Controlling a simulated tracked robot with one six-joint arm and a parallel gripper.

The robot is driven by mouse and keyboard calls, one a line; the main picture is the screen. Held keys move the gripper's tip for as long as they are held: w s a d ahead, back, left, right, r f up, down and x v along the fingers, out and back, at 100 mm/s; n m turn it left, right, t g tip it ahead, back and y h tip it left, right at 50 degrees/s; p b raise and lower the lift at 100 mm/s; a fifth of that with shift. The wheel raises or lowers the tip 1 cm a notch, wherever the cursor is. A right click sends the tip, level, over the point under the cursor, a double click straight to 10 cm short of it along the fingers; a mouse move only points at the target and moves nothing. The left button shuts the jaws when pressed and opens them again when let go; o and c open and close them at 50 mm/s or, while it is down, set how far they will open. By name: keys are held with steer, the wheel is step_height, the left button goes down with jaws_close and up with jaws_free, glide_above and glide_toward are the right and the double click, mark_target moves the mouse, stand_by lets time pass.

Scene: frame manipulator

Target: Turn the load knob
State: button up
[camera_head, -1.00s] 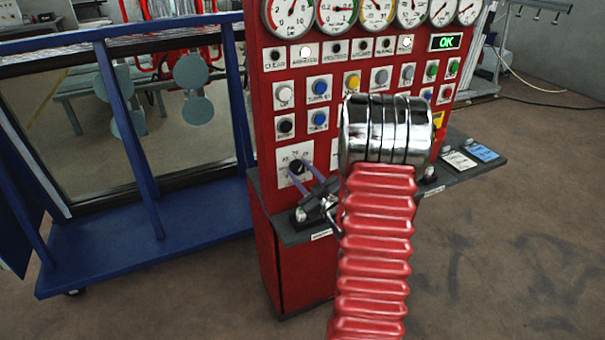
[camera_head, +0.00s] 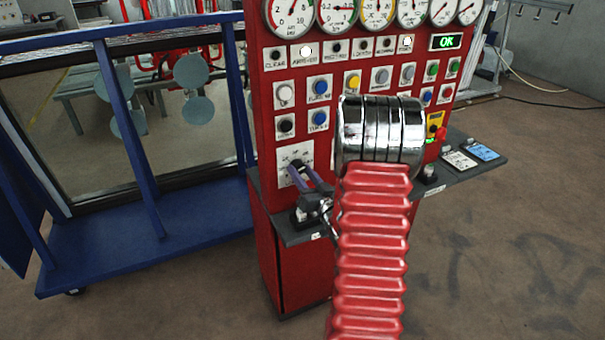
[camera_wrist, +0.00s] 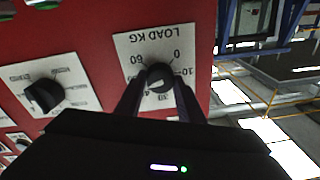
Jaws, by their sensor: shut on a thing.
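The load knob (camera_wrist: 160,76) is a round black knob on a white plate (camera_wrist: 127,44) marked "LOAD KG", on a red panel, seen upside down in the wrist view. The number scale shows around it. My gripper (camera_wrist: 158,84) is shut on the knob, one dark finger on each side. In the head view the white load plate (camera_head: 303,150) shows at the panel's lower left. There my gripper (camera_head: 298,168) reaches in front of it, and its fingers mostly hide the knob.
Another black knob (camera_wrist: 43,96) on a white plate sits beside it in the wrist view. Several buttons and gauges fill the red panel (camera_head: 268,100). A dark shelf (camera_head: 462,177) juts out below. A blue frame (camera_head: 140,165) stands close on the left.

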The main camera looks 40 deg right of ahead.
steer(key=shift+f, duration=0.15)
steer(key=o, duration=1.1)
steer(key=shift+c, duration=0.2)
steer(key=v, duration=1.4)
steer(key=shift+w, duration=0.1)
